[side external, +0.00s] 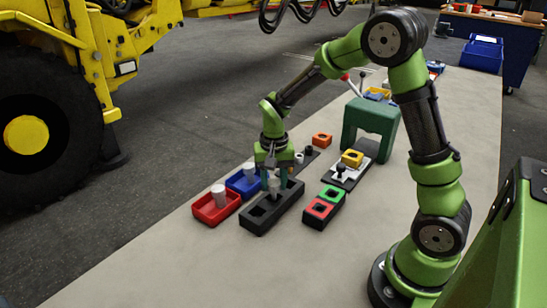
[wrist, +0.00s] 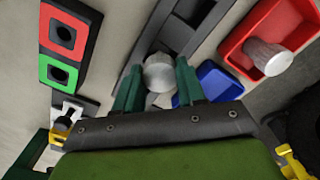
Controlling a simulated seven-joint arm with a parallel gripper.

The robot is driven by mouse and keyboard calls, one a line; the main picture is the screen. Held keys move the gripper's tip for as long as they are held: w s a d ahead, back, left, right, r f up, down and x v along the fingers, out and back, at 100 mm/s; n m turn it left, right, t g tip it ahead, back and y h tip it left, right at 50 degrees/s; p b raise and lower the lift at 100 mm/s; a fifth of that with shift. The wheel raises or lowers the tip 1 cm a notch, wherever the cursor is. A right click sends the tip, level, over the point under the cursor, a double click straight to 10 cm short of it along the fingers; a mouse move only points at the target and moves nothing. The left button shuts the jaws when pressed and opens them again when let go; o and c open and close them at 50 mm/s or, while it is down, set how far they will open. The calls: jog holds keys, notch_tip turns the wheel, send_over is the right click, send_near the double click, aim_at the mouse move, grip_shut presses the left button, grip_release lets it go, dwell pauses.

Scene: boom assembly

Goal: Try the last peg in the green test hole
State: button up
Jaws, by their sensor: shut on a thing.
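My gripper (side external: 273,180) points down over the black rack (side external: 262,217) and is shut on a pale grey peg (side external: 274,188). In the wrist view the round top of this peg (wrist: 158,72) sits between the two green fingers. The peg is upright at the rack's middle; I cannot tell whether its lower end is still inside a hole. The test block stands to the right of the rack, with the green test hole (side external: 332,193) behind the red test hole (side external: 320,208). Both look empty. The green hole also shows in the wrist view (wrist: 60,73).
A red tray (side external: 205,214) holding a peg and a blue tray (side external: 236,187) holding a pale part lie left of the rack. Behind are a plate with a yellow block (side external: 352,158), an orange block (side external: 322,140) and a green stand (side external: 370,117). The front table is clear.

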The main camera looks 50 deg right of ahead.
aim_at(274, 182)
jog(key=shift+r, duration=1.9)
jog(key=s+d+r+m, duration=0.1)
jog(key=s+d+r, duration=0.3)
jog(key=s+d, duration=0.55)
notch_tip(274, 182, down, 6)
jog(key=s+d+n, duration=0.1)
jog(key=s, duration=0.1)
jog(key=shift+s+r, duration=0.25)
jog(key=shift+f, duration=1)
dwell(0.3)
jog(key=shift+f, duration=1.1)
